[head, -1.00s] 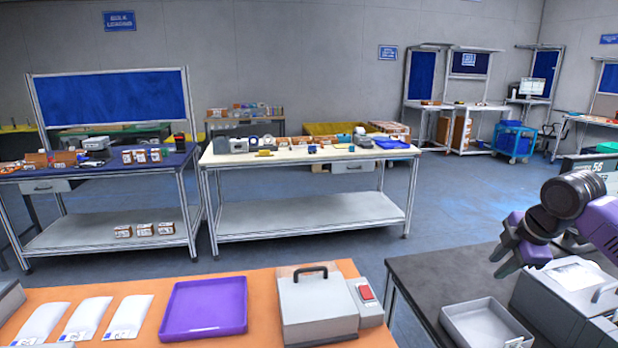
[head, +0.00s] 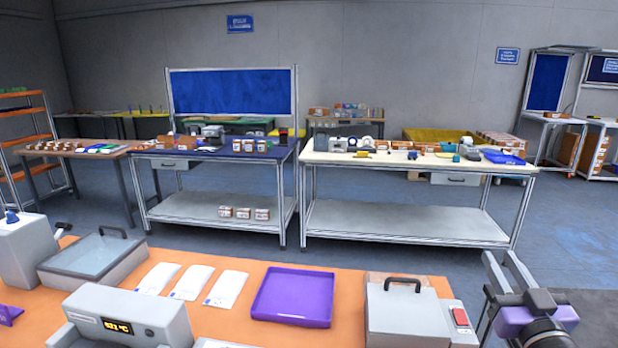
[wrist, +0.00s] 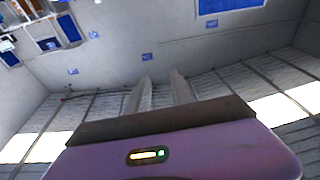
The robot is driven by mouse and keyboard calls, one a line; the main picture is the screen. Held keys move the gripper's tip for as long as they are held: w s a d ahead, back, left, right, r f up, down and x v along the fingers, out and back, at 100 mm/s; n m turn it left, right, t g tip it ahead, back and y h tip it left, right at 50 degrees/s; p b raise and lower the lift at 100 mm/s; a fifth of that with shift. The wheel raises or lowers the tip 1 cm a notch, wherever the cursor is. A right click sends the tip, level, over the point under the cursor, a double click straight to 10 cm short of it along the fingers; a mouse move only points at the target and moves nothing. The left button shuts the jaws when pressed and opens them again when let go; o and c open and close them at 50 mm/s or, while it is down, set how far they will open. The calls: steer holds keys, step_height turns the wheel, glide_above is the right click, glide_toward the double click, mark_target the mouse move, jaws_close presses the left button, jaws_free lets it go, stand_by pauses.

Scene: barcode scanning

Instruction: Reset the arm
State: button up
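My gripper (head: 499,262) is at the lower right of the head view, to the right of the grey handled box. Its two grey fingers point up and stand apart with nothing between them. The wrist view shows the same empty fingers (wrist: 162,80) beyond the purple gripper body (wrist: 190,155). That view faces the upper walls and ceiling, tilted. My black and purple wrist shows at the lower right edge of the head view, and the rest of the arm is out of view.
The near orange table (head: 235,262) holds a purple tray (head: 293,295), several white envelopes (head: 190,282), a grey box with a handle (head: 405,312) and a machine with a display (head: 128,318). A blue-topped table and a white-topped table (head: 400,158) stand beyond a stretch of open floor.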

steer(key=s+a+f+g+y, duration=0.1)
steer(key=s+a+f, duration=0.5)
steer(key=s, duration=0.8)
steer(key=s+a+f+n+g+y, duration=0.1)
steer(key=s+a+f, duration=0.5)
steer(key=s, duration=0.8)
steer(key=s+a+f+g+y, duration=0.1)
steer(key=s+a+f+g, duration=0.2)
steer(key=s, duration=1)
steer(key=a+f, duration=0.3)
steer(key=a, duration=0.1)
steer(key=shift+s+y, duration=0.3)
steer(key=shift+s, duration=0.1)
steer(key=shift+f, duration=0.1)
